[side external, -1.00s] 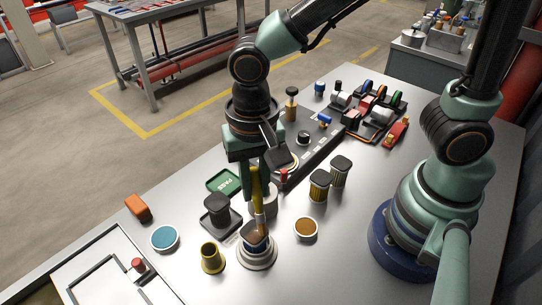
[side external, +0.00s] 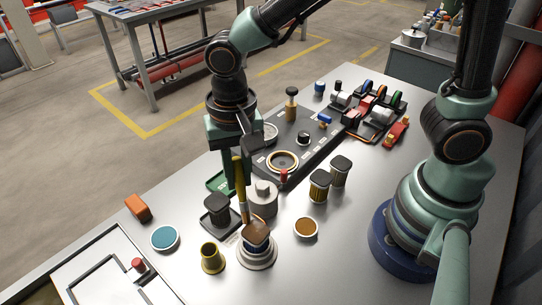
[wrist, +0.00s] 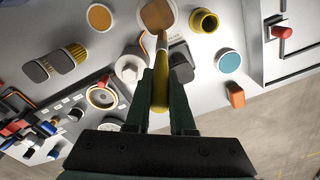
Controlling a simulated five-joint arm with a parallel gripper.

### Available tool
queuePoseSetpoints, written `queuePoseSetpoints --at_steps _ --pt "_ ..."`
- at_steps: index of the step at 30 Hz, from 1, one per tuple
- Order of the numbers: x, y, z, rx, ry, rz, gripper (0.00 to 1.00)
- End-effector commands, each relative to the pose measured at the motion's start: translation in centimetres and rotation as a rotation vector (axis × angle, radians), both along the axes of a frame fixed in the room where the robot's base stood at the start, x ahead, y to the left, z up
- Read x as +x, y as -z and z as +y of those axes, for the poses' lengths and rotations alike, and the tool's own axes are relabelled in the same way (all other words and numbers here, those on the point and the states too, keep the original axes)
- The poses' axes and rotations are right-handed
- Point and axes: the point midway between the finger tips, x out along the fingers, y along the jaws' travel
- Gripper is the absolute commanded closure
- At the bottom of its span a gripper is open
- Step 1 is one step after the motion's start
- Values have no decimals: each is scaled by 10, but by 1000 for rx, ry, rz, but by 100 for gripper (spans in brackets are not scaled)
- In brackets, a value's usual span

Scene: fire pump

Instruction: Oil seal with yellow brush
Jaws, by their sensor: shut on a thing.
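My gripper (side external: 236,180) is shut on the yellow brush (side external: 241,190). In the wrist view my gripper (wrist: 163,78) has the brush (wrist: 160,90) between its fingers, bristles pointing away. The brush hangs slightly tilted, with its tip at or just above the edge of a brown-topped piece on a ringed silver stand (side external: 257,254); I cannot tell whether they touch. This piece looks like the seal, and its brown top (wrist: 156,14) also shows in the wrist view. A shallow dish of brown liquid (side external: 306,228) stands right of it and shows in the wrist view (wrist: 99,17).
A silver cylinder (side external: 262,198) and a black-capped block (side external: 217,208) stand close to the brush. A yellow cup (side external: 212,258), blue dish (side external: 164,238) and orange block (side external: 138,207) are to the left. Two ribbed black-capped cylinders (side external: 319,186) stand right. Bare table lies at front right.

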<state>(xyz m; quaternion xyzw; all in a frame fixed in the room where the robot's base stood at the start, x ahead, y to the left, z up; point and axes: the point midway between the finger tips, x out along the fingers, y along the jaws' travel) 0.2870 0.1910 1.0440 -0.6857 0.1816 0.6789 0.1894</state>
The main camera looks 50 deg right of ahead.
Motion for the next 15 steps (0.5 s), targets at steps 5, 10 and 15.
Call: queuePoseSetpoints --at_steps 5,10,15 --pt "-16 1 0 -1 -2 3 100" --pt "-27 2 -1 -5 -2 7 100" --pt "-31 3 -2 -8 -2 12 100"
